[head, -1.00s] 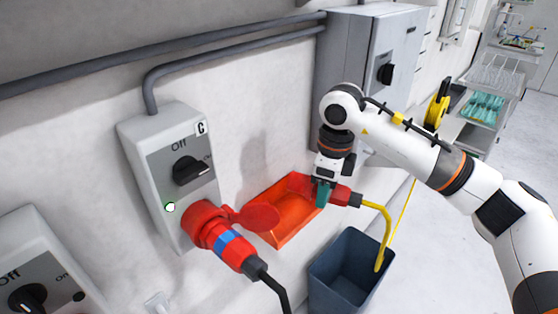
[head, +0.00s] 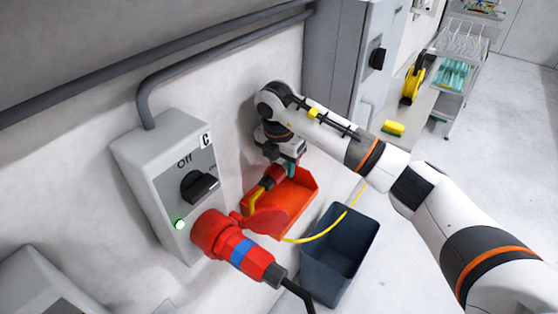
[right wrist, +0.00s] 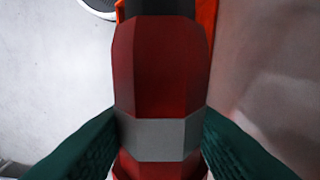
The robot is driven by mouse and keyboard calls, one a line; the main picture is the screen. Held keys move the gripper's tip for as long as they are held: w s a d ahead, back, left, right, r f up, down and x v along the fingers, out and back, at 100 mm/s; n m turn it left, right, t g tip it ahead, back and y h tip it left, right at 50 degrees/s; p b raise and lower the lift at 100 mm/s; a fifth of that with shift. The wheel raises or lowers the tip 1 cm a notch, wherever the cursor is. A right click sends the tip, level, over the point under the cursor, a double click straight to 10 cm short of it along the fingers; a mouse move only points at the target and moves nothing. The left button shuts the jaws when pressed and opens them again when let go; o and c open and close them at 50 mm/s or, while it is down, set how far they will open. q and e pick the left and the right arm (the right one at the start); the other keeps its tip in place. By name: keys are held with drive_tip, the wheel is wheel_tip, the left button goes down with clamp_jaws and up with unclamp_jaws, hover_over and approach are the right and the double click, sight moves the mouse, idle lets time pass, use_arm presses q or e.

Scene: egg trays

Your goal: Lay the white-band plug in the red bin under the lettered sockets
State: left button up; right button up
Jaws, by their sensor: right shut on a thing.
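The white-band plug (right wrist: 160,65) is red, with a pale band between my teal fingers in the right wrist view. In the head view the plug (head: 268,181) is small and partly hidden by my gripper, with its yellow cable at the near end. My right gripper (head: 291,168) is shut on it, over the back left part of the red bin (head: 305,188). I cannot tell whether the plug touches the bin floor. The lettered socket box (head: 165,160) with a "C" is on the wall. My left gripper is not in view.
A red plug with a blue band (head: 240,250) sits in the C socket, its black cable hanging down. The socket's red lid (head: 268,222) stands before the bin's near side. A dark blue-grey bin (head: 340,255) is below right. A grey cabinet (head: 335,60) is behind.

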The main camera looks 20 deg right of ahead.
drive_tip(key=shift+f, duration=0.4)
drive_tip(key=b, duration=0.3)
hover_over(282, 204)
drive_tip(key=shift+f, duration=2.35)
drive_tip(key=shift+s+f+b, duration=0.1)
drive_tip(key=shift+f+b, duration=2.45)
drive_tip(key=shift+f, duration=1)
drive_tip(key=o, duration=0.6)
drive_tip(key=shift+c, duration=0.2)
drive_tip(key=o, duration=0.7)
drive_tip(key=shift+a, duration=0.1)
